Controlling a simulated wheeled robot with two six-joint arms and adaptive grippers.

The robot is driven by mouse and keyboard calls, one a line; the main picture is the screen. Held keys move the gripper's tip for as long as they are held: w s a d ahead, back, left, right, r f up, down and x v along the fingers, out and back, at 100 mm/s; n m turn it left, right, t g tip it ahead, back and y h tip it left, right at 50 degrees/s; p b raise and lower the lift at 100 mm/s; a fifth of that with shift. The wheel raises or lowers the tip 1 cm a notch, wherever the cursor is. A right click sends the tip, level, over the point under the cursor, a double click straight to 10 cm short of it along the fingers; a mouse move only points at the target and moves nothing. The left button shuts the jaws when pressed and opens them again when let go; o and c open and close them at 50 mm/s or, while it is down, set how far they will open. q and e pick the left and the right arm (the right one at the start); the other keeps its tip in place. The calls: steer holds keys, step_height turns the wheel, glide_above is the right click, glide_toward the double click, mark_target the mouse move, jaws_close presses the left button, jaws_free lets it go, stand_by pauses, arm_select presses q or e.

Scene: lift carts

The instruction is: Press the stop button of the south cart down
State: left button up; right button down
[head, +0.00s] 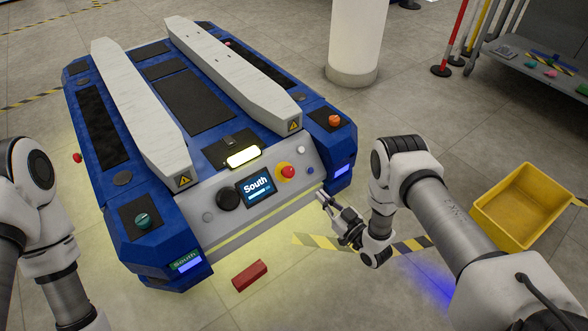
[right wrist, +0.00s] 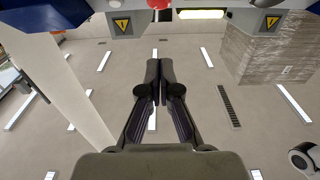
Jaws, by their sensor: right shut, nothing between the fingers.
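The south cart (head: 195,90) is blue with two pale grey rails, and its sloped front panel has a screen reading "South" (head: 259,188). The stop button (head: 286,171) is a red cap on a yellow base, right of the screen. My right gripper (head: 321,195) is just in front of the panel's right end, lower right of the button and apart from it. Its fingers (right wrist: 160,68) are shut and empty in the right wrist view, where part of the cart shows along the top edge. My left arm shows at the left edge; its gripper is out of view.
A red block (head: 250,275) lies on the floor before the cart. A yellow bin (head: 522,205) stands at the right. A white pillar (head: 355,45) and a grey shelf cart (head: 545,65) are behind. Orange (head: 334,120) and teal (head: 142,220) knobs sit on the cart's corners.

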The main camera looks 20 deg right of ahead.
steer(key=b, duration=0.5)
glide_toward(289, 169)
steer(key=w+a+r, duration=0.1)
steer(key=w+r, duration=0.2)
steer(key=w+f+b, duration=0.1)
steer(key=w+a+f+b, duration=0.1)
steer(key=shift+w+f+b, duration=0.3)
steer(key=shift+f, duration=0.05)
steer(key=shift+w, duration=0.15)
